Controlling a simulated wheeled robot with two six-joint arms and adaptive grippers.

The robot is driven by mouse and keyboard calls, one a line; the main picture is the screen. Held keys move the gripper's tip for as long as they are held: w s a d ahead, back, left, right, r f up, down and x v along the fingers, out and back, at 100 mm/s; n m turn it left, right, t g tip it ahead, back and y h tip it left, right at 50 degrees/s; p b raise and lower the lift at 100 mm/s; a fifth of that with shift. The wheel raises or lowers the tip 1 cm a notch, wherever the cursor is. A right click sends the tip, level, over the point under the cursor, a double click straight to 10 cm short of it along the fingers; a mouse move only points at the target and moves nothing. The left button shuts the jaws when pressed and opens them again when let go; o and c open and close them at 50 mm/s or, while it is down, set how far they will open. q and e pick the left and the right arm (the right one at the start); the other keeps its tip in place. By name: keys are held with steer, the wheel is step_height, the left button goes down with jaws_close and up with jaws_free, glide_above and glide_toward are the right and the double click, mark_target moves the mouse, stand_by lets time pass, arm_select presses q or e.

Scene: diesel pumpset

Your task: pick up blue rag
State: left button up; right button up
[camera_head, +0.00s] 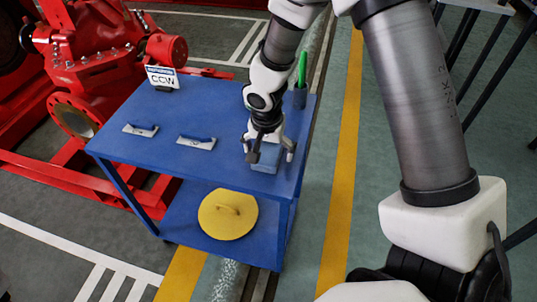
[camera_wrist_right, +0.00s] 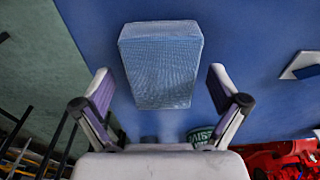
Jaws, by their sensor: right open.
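The blue rag (camera_head: 267,157) is a light blue, block-shaped folded cloth on the blue table (camera_head: 145,103), close to its front right edge. My right gripper (camera_head: 270,152) is over the rag, pointing down, with its fingers on either side and partly hiding it. In the right wrist view, the rag (camera_wrist_right: 160,65) lies ahead of and between the two open fingers, with blue gaps on both sides. I cannot tell how far the fingertips are above the tabletop. My left gripper is not in view.
A dark cup (camera_head: 300,97) with a green pen stands behind the gripper on the right. Two small blue-and-silver items (camera_head: 197,142) (camera_head: 141,129) lie left on the table, and a CCW sign (camera_head: 162,77) stands behind. A yellow disc (camera_head: 228,214) is on the lower shelf. A red pump (camera_head: 90,55) stands left.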

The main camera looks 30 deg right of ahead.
mark_target(268, 150)
steer(key=shift+w, duration=0.1)
steer(key=c, duration=1.2)
steer(key=shift+c, duration=0.2)
step_height(268, 150, up, 10)
steer(key=p, duration=0.2)
steer(key=shift+p, duration=0.3)
steer(key=o, duration=0.5)
steer(key=c, duration=0.4)
